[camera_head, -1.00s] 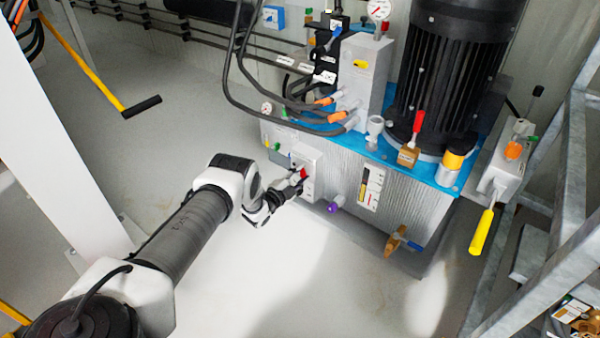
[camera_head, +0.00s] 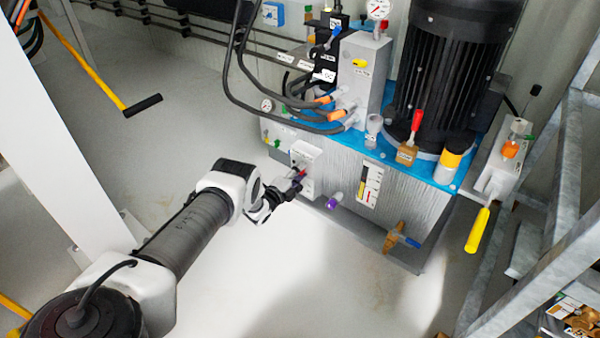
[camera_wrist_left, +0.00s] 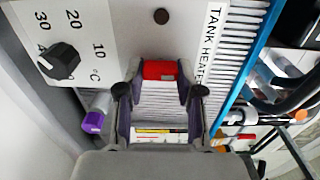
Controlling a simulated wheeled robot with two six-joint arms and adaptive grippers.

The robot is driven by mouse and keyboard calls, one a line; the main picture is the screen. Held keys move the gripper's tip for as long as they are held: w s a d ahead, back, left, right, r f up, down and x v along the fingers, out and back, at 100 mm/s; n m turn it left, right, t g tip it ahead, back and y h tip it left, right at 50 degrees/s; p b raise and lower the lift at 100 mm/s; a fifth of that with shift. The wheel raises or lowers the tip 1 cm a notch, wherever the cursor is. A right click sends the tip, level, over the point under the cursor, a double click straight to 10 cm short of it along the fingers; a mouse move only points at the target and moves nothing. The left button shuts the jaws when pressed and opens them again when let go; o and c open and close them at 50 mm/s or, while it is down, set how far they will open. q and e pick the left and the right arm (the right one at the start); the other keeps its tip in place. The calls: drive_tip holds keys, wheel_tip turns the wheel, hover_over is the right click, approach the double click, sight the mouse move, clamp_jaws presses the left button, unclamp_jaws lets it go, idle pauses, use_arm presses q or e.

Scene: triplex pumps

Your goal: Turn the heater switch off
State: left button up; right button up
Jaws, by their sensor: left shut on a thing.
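The grey heater box (camera_head: 306,152) is on the front of the pump tank, towards its left end. In the left wrist view its face (camera_wrist_left: 125,25) carries a "TANK HEATER" label (camera_wrist_left: 212,45) and a black temperature dial (camera_wrist_left: 60,62). The red heater switch (camera_wrist_left: 159,70) lies between the two fingertips of my left gripper (camera_wrist_left: 159,82). My left gripper, also seen in the head view (camera_head: 297,182), is shut on the red switch. The fingers partly hide the switch in the head view. My right gripper is not in view.
A purple-capped fitting (camera_head: 334,202) sticks out of the tank just right of the box. A brass valve with a blue handle (camera_head: 396,240) is further right. Black hoses (camera_head: 240,95) hang above. A metal frame (camera_head: 555,210) stands at the right. The floor in front is clear.

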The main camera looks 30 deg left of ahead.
use_arm(q)
drive_tip(key=o, duration=1.2)
drive_tip(key=shift+d, duration=0.1)
drive_tip(key=shift+c, duration=0.2)
drive_tip(key=s+a, duration=0.1)
drive_tip(key=s, duration=1.1)
drive_tip(key=shift+f, duration=0.1)
